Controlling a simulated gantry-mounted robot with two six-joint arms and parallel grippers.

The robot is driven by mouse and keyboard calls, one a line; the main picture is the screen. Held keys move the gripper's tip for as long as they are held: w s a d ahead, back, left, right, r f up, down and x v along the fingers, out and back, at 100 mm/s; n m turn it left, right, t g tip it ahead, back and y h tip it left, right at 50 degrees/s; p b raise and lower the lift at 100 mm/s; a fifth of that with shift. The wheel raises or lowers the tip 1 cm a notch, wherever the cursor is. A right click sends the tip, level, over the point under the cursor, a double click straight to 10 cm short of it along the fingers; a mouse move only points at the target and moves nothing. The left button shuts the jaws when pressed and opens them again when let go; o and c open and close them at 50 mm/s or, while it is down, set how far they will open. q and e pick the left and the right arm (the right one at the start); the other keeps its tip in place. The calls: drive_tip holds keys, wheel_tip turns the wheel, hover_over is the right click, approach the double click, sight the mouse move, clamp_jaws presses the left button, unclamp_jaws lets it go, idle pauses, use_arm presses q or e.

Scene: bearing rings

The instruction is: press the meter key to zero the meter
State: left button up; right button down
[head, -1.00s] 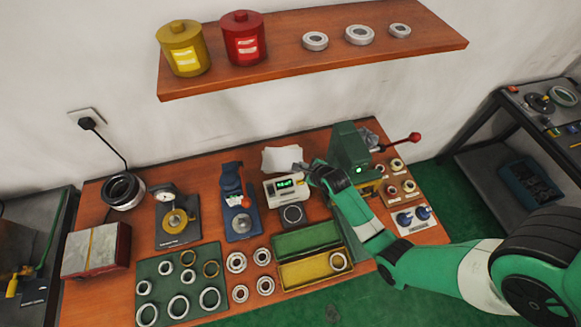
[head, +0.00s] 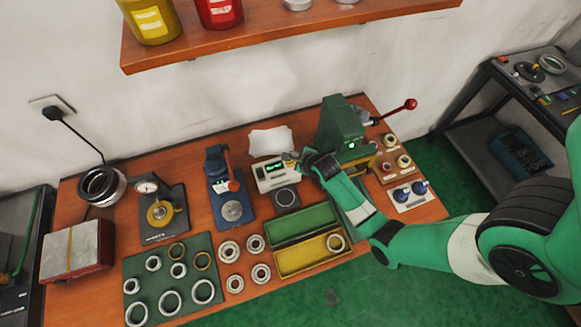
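The meter (head: 273,173) is a small pale box with a lit green display, standing near the middle back of the wooden bench. A dark square plate with a round ring (head: 286,198) lies just in front of it. My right gripper (head: 291,157) is at the meter's upper right corner, close to or touching it. The gripper is small and dark here, so its finger opening and the meter key cannot be made out. My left gripper is not in view.
A green press (head: 342,130) with a red-knobbed lever stands right of the meter. A blue fixture (head: 229,188) stands to its left. A green and yellow tray (head: 310,254) and a mat (head: 141,272) with several rings lie in front. White paper (head: 270,141) lies behind.

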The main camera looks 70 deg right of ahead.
sight(293, 166)
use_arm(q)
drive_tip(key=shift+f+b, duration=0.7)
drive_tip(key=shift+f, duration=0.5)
use_arm(e)
drive_tip(key=shift+f, duration=1.45)
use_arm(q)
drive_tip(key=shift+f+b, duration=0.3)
use_arm(e)
drive_tip(key=shift+f, duration=0.4)
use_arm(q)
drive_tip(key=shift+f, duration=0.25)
use_arm(e)
drive_tip(key=shift+f, duration=0.35)
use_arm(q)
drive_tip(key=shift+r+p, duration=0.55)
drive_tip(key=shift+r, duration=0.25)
use_arm(e)
drive_tip(key=shift+r, duration=0.75)
wheel_tip(293, 166, up, 5)
drive_tip(key=p, duration=0.5)
drive_tip(key=shift+r, duration=0.1)
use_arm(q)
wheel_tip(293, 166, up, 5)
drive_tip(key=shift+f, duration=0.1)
